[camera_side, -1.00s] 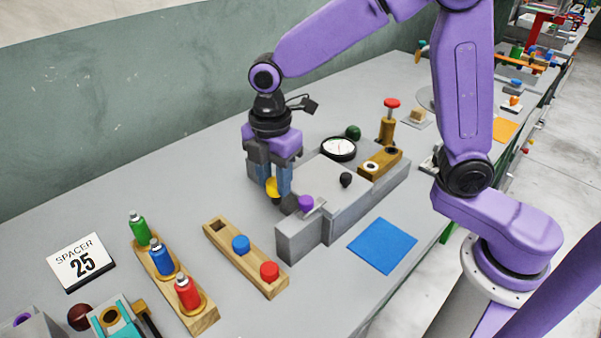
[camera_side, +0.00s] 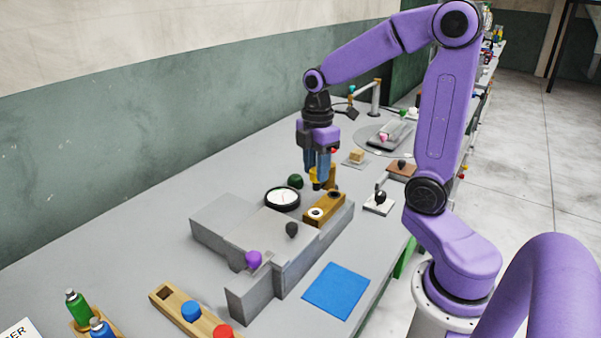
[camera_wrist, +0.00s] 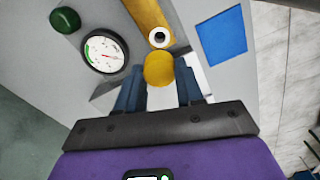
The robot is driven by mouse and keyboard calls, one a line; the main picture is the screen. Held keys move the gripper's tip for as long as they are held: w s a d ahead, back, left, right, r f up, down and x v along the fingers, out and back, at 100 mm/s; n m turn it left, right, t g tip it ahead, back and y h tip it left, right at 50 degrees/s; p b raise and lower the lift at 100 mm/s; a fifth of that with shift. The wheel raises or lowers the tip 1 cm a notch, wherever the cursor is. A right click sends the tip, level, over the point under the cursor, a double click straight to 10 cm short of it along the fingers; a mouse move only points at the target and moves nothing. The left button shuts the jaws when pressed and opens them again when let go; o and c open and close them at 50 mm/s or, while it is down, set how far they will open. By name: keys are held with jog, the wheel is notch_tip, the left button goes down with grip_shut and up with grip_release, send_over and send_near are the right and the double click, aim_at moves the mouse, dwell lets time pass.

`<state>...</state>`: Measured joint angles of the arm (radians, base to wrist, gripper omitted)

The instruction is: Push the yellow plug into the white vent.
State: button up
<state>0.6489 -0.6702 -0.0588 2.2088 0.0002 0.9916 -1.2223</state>
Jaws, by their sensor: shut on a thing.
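The yellow plug (camera_wrist: 159,69) sits between the fingers of my gripper (camera_wrist: 160,92) in the wrist view. In the side view my gripper (camera_side: 318,179) is shut on it, and the fingers partly hide the plug (camera_side: 313,175). The white vent (camera_side: 317,212) is a white ring around a dark hole, at the near end of a brass block (camera_side: 327,207). The plug looks apart from the vent.
A grey fixture (camera_side: 222,222) carries a dial gauge (camera_side: 282,198), a black knob (camera_side: 292,229) and a purple knob (camera_side: 253,259). A blue mat (camera_side: 336,290) lies flat at the front. A red-topped brass post stands behind my gripper.

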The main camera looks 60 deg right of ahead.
aim_at(315, 190)
dwell(0.3)
jog(key=shift+f, duration=2.9)
jog(key=shift+f, duration=2)
jog(key=o, duration=1.1)
jog(key=shift+r, duration=0.1)
notch_tip(315, 190, up, 17)
jog(key=shift+r, duration=0.2)
